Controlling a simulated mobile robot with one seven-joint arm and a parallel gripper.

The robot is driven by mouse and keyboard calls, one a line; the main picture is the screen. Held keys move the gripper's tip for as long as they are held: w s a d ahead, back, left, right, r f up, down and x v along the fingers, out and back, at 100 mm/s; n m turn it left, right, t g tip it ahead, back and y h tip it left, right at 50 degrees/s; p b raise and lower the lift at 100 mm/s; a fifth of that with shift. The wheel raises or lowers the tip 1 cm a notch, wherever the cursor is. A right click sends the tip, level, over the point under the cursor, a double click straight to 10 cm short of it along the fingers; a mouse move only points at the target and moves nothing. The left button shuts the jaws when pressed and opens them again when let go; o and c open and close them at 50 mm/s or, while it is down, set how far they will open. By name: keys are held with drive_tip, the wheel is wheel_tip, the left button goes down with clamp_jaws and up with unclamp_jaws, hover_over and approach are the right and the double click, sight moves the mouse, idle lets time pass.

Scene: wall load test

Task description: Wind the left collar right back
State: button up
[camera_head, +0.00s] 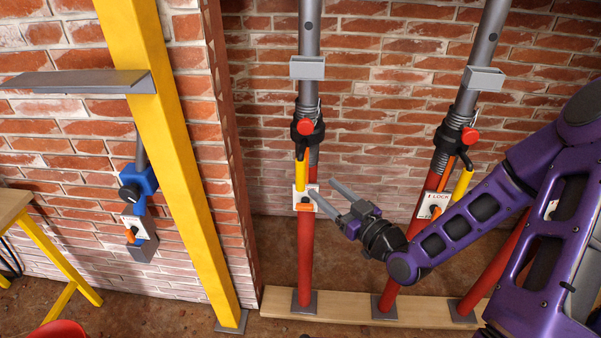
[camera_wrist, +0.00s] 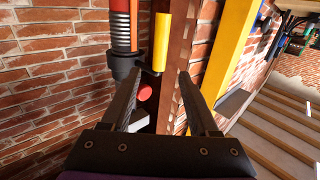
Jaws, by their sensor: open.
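The left collar (camera_head: 314,134) is a black ring on the left prop, between its grey upper tube and red lower tube (camera_head: 306,255). A red knob (camera_head: 305,127) is on its front, and a yellow handle (camera_head: 300,172) hangs down from it. My gripper (camera_head: 320,187) is open and empty, just right of the handle. In the wrist view the collar (camera_wrist: 122,66) and handle (camera_wrist: 161,42) appear upside down. The handle's end lies in line with the gap between my fingertips (camera_wrist: 159,73). I cannot tell whether it is between them; no contact shows.
A white plate with an orange latch (camera_head: 304,207) sits below the handle. The right prop has a similar collar (camera_head: 455,137) and a plate marked LOCK (camera_head: 434,204). A yellow post (camera_head: 170,150) with a grey shelf (camera_head: 75,82) stands left. A wooden sole board (camera_head: 340,311) lies below.

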sight(303, 171)
drive_tip(key=x, duration=1)
drive_tip(key=shift+w+a, duration=0.1)
drive_tip(key=shift+w, duration=0.1)
clamp_jaws()
idle(1.0)
